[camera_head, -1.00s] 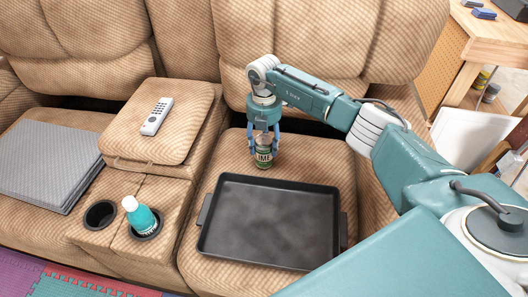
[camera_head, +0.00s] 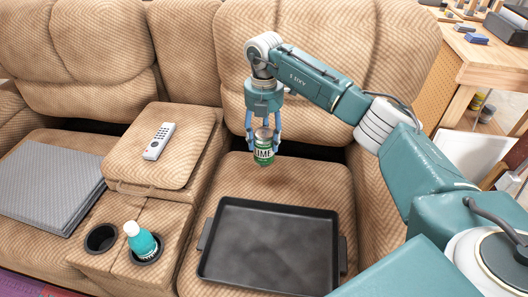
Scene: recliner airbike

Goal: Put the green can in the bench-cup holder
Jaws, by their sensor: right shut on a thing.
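The green can (camera_head: 263,152) has a white label and stands upright in my right gripper (camera_head: 263,138), whose blue fingers are shut around it. Can and gripper are over the right seat, behind the black tray. The bench's console has two cup holders. The left cup holder (camera_head: 102,238) is empty and dark inside. The right cup holder (camera_head: 148,256) holds a teal bottle with a white cap (camera_head: 141,240), which leans to the left. My left gripper is not in view.
The black tray (camera_head: 268,247) lies on the right seat in front of the can. A folded grey mat (camera_head: 50,185) covers the left seat. A wooden workbench (camera_head: 480,58) stands at the right.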

